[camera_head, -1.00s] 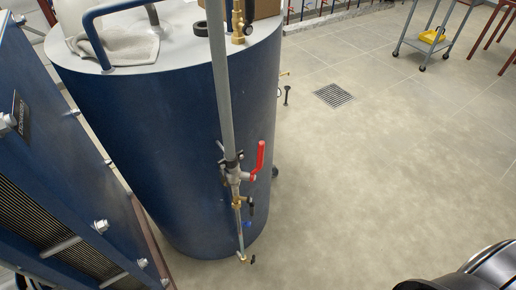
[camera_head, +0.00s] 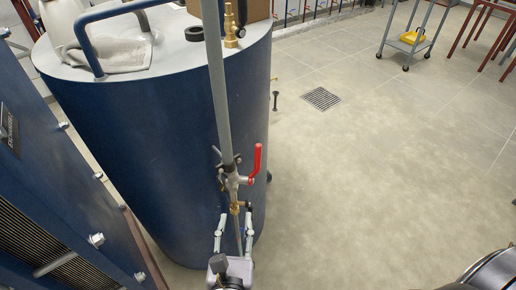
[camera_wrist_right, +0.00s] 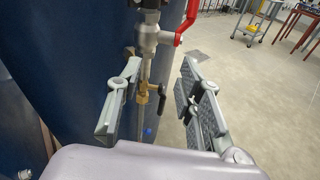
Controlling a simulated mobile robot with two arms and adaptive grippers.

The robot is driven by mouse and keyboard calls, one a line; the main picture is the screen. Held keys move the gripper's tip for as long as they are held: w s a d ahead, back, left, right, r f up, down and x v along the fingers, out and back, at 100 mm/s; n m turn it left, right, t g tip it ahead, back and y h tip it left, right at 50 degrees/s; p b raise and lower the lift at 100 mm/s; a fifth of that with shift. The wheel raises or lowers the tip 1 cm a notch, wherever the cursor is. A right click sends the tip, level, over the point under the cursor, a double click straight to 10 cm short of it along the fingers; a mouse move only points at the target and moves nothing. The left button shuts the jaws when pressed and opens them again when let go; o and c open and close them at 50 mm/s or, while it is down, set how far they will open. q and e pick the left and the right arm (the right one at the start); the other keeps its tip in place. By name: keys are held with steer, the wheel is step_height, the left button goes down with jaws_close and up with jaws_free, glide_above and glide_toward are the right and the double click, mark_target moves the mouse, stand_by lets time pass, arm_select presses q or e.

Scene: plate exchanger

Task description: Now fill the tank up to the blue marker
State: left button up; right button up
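The blue tank (camera_head: 150,140) stands left of centre in the head view. A grey pipe (camera_head: 215,90) runs down its front to a valve with a raised red lever (camera_head: 256,162). Below it are a brass fitting (camera_head: 236,208) and a thin tube. In the right wrist view, the brass fitting (camera_wrist_right: 142,94) has a small dark handle (camera_wrist_right: 162,99) beside it. A small blue spot (camera_wrist_right: 148,132), perhaps the blue marker, shows lower down. My right gripper (camera_head: 235,217) is open, its fingers apart on either side of the fitting; I cannot tell contact. My left gripper is out of view.
A blue plate exchanger (camera_head: 60,190) stands close on the left. On the tank top are a cloth (camera_head: 115,55), a black ring (camera_head: 194,34) and a brass fitting (camera_head: 231,30). A floor drain (camera_head: 321,98) and a trolley (camera_head: 410,40) are beyond.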

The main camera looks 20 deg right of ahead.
steer(key=h, duration=0.2)
glide_toward(258, 150)
steer(key=shift+t, duration=0.4)
steer(key=b+x, duration=0.1)
steer(key=x, duration=0.2)
steer(key=b+x, duration=0.1)
steer(key=x, duration=0.3)
steer(key=b+x, duration=0.1)
steer(key=x, duration=0.2)
steer(key=shift+w+d+f+b, duration=0.2)
steer(key=shift+w+f+b, duration=0.05)
steer(key=shift+f+b, duration=0.15)
steer(key=shift+c, duration=0.6)
jaws_close()
